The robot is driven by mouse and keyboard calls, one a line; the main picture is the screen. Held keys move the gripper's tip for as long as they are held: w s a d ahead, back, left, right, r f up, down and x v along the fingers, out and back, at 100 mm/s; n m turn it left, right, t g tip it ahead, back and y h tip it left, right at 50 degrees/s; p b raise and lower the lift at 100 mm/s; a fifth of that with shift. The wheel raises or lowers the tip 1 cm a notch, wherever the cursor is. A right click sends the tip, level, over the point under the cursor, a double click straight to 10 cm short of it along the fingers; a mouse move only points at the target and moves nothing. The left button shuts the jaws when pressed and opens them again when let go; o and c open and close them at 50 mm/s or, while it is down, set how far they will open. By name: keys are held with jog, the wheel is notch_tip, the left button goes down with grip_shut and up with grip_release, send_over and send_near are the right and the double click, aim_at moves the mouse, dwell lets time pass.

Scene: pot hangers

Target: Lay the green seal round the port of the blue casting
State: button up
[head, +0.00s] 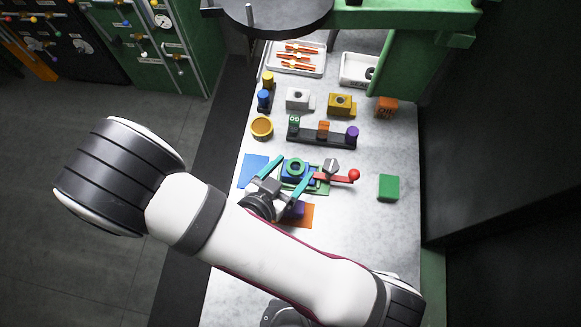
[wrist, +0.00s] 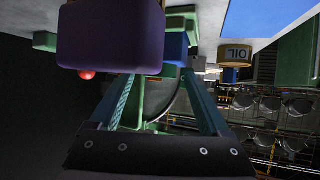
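The blue casting (head: 313,180) sits on a green base plate in the middle of the table, partly behind my fingers; it also shows in the wrist view (wrist: 175,48). The green seal (head: 295,159) is a ring that appears over the casting's top in the head view. The port is hidden.
A red-handled clamp (head: 336,179) stands right of the casting. A purple block (head: 294,211) on an orange mat (head: 305,218) lies close beneath my wrist. A rack (head: 308,134) stands behind the casting; a green block (head: 388,187) lies right. The table's front right is clear.

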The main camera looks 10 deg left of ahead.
jog(key=shift+r, duration=0.1)
jog(key=shift+r, duration=0.35)
jog(key=v, duration=1.2)
jog(key=shift+r, duration=0.1)
